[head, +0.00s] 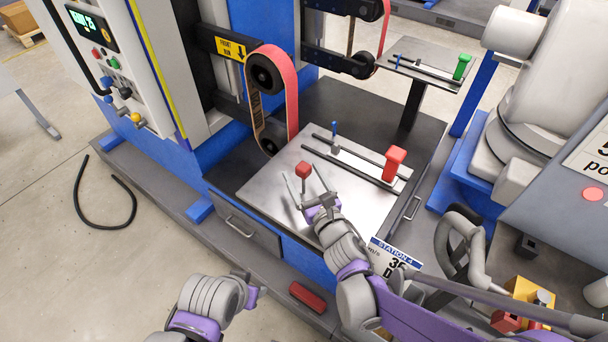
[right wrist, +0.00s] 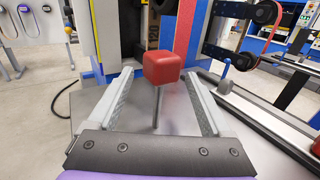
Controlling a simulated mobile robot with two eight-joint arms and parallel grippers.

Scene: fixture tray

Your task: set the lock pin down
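The lock pin (head: 303,171), a red cube head on a thin grey shaft, stands upright at the left part of the metal fixture tray (head: 262,190). In the right wrist view the pin's red head (right wrist: 164,66) is between and a little beyond my right gripper's fingers, with clear gaps on both sides. My right gripper (head: 305,187) is open and touches nothing that I can see. How the shaft's lower end meets the tray is unclear. My left gripper (head: 250,285) is low in the head view, away from the tray; its fingers are too small to judge.
A red block (head: 394,163) and a small blue pin (head: 335,130) stand by the dark rails on the tray. A belt sander with a red belt (head: 292,95) rises behind the tray. A red bar (head: 307,297) lies near the front edge. Another tray (head: 420,60) is behind.

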